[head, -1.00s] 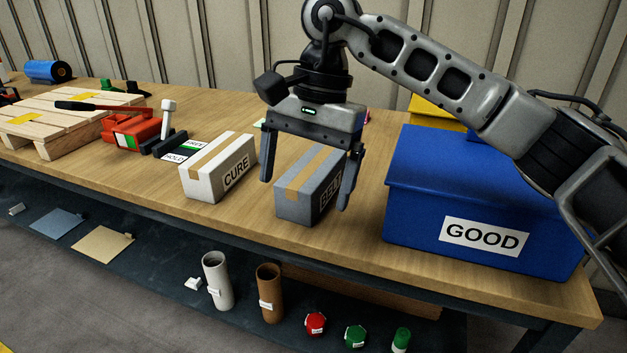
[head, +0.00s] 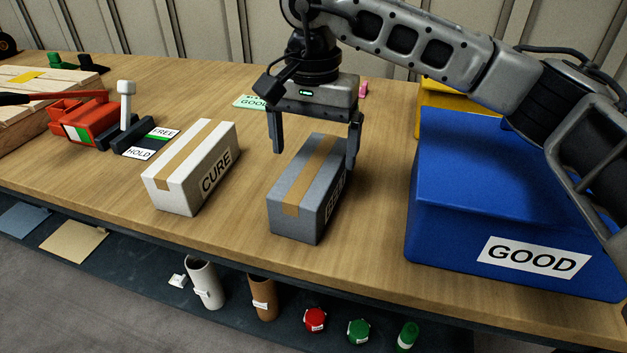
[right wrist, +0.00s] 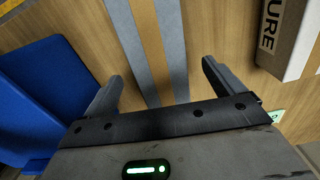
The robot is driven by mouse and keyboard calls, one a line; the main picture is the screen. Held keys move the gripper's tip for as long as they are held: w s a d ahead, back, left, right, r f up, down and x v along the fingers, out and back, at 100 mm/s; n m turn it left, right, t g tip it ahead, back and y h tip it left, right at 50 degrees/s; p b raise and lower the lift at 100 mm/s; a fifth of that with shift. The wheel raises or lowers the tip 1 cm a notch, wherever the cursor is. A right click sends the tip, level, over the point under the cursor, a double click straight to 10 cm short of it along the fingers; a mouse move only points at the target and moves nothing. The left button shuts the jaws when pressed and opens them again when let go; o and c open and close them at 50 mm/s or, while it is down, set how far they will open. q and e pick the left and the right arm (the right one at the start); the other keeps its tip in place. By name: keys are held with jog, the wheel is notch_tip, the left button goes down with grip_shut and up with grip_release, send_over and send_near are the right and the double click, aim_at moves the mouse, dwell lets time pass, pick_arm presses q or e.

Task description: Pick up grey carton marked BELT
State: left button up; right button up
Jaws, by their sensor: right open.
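The grey carton marked BELT (head: 290,215) stands on the wooden table, with a tan tape strip along its top. Its label is partly in view on its right side. My right gripper (head: 314,160) is open over the carton's far end, one finger to each side. In the right wrist view, the grey carton (right wrist: 175,35) lies between the open fingers (right wrist: 162,70), with gaps on both sides. I see no grip on it. My left gripper is not in view.
A white carton marked CURE (head: 180,185) stands left of the grey one. A blue bin marked GOOD (head: 450,215) stands to the right. A red clamp (head: 85,122) and a FREE/HOLD plate (head: 150,145) are farther left. Bare table lies between the cartons.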

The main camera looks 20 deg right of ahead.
aim_at(314, 181)
notch_tip(314, 181, down, 8)
jog(key=shift+r, duration=0.2)
dwell(0.3)
jog(key=shift+r, duration=0.15)
jog(key=c, duration=1.5)
